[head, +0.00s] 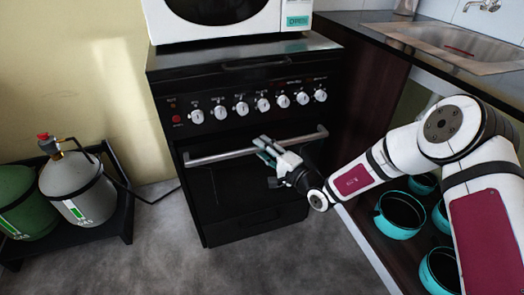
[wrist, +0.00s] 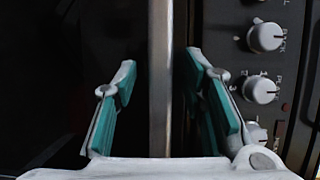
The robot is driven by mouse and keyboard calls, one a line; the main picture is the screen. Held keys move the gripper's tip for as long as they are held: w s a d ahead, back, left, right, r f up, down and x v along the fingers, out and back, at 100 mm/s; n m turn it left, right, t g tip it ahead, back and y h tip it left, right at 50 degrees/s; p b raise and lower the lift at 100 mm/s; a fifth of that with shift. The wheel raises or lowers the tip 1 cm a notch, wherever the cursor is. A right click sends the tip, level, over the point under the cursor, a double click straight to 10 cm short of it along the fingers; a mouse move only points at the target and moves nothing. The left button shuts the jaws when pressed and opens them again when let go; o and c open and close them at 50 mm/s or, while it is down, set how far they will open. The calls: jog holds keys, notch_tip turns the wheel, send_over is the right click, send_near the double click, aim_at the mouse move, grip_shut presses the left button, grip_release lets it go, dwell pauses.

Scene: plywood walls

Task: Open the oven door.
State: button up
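The black oven (head: 165,90) stands against the wall, and its door (head: 225,192) looks shut. A silver bar handle (head: 215,157) runs across the top of the door. My gripper (head: 264,147) is at the handle, right of its middle. In the wrist view, the handle (wrist: 160,120) stands as an upright bar between the two teal-padded fingers of my gripper (wrist: 160,68). The fingers are open, with a gap showing on each side of the bar. How deep the bar sits between them is hard to tell.
Knobs (head: 241,108) line the panel above the handle. A white microwave (head: 225,30) sits on top. Gas cylinders (head: 75,188) stand at the left. A sink counter (head: 450,50) and teal pots (head: 400,212) on a shelf are at the right. Floor in front is clear.

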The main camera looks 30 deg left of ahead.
jog(key=shift+w+a, duration=0.15)
jog(key=shift+a, duration=0.35)
grip_shut()
jog(key=shift+d+f, duration=0.1)
